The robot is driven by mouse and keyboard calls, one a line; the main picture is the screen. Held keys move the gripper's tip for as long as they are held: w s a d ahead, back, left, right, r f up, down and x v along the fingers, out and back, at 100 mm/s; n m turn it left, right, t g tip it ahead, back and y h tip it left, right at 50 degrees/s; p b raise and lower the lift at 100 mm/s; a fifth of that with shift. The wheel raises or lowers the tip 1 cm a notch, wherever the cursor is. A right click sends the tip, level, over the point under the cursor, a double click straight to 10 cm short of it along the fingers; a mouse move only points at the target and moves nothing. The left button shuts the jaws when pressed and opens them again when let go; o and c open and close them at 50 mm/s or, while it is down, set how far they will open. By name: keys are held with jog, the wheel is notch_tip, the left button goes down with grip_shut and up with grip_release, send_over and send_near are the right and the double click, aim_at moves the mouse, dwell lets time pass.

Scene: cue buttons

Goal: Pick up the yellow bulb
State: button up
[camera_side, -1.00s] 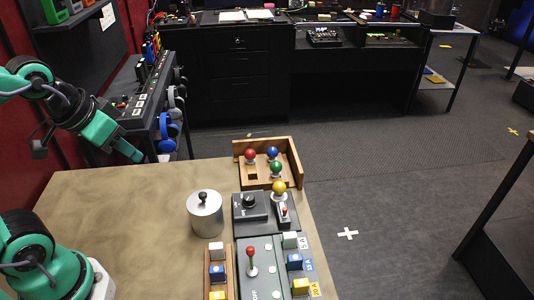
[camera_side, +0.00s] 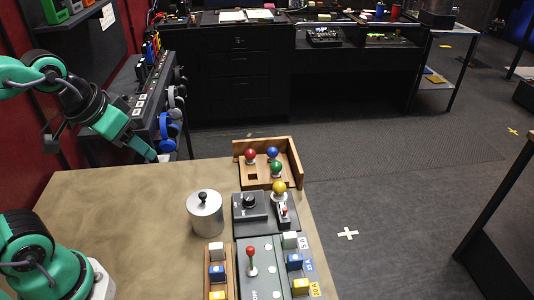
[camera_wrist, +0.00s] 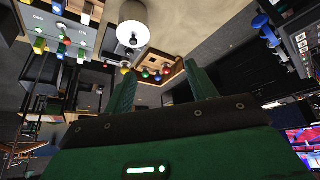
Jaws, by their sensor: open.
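The yellow bulb (camera_side: 279,188) sits upright on a socket at the back of the dark switch box, near the table's right edge. It also shows small in the wrist view (camera_wrist: 125,71), left of the other bulbs. My gripper (camera_side: 160,157) is above the far left part of the table, well to the left of the bulb and apart from it. In the wrist view its two green fingers (camera_wrist: 162,88) stand apart with nothing held between them.
A wooden tray (camera_side: 297,170) behind the yellow bulb holds red, blue and green bulbs. A metal canister (camera_side: 205,214) stands left of the dial box (camera_side: 248,205). A lever panel (camera_side: 262,272) and coloured blocks lie in front. The table's left side is clear.

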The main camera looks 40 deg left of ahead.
jog(key=w+d+f+n+h, duration=0.1)
jog(key=w+d, duration=0.2)
jog(key=w, duration=0.3)
jog(key=w+d+f, duration=0.2)
jog(key=w+d, duration=0.1)
jog(key=w, duration=0.3)
jog(key=n+g, duration=0.1)
jog(key=g, duration=0.1)
send_near(277, 185)
notch_tip(277, 185, down, 2)
jog(key=shift+w+f, duration=0.15)
jog(key=shift+w, duration=0.05)
jog(key=shift+f, duration=0.15)
jog(key=shift+x, duration=1.2)
jog(key=shift+x, duration=2.55)
jog(key=shift+w+d, duration=0.15)
jog(key=c, duration=1.1)
